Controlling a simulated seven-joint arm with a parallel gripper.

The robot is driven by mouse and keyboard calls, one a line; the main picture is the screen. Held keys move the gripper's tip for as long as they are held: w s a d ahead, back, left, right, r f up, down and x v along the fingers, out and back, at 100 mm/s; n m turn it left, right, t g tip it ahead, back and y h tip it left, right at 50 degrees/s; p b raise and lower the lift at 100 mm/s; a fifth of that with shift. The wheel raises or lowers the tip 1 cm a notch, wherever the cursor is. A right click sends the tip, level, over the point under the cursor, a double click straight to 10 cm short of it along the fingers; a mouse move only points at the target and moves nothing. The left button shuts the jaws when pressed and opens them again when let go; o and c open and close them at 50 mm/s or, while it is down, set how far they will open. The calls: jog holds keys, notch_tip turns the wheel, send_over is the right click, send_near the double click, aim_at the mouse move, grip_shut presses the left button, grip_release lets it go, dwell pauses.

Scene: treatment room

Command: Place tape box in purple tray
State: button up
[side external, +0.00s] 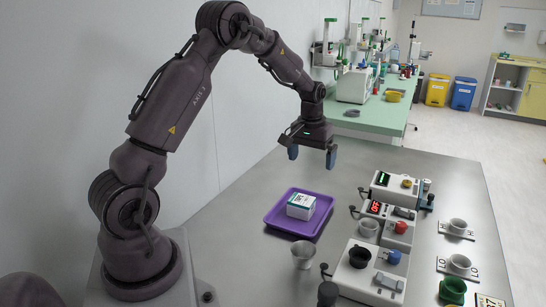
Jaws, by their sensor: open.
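The tape box (301,206), a small white box with dark and green print, sits inside the purple tray (274,220), toward its right-hand part. The tray lies flat on the grey metal table. My gripper (312,158) is above and beyond the tray, pointing down. Its two blue-tipped fingers are wide apart with nothing between them. It is clear of the box and the tray.
A metal cup (303,254) stands in front of the tray. White devices with knobs and cups, such as the one with a red display (375,208), stand to the right. Several cups on labelled plates are at far right. A green bench (385,118) is behind.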

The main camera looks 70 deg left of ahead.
jog(key=s+d+r+m+t, duration=0.2)
jog(key=s+d+r+m, duration=0.1)
jog(key=s+d+r, duration=0.45)
jog(key=s+d+r+m+t, duration=0.15)
jog(key=s+d+r, duration=0.25)
jog(key=d+r, duration=0.6)
jog(key=s+d+f+m+t, duration=0.1)
jog(key=s+d+m, duration=0.2)
jog(key=s+d, duration=0.3)
jog(key=s, duration=0.3)
jog(key=shift+s+d+f, duration=0.15)
jog(key=shift+f, duration=0.05)
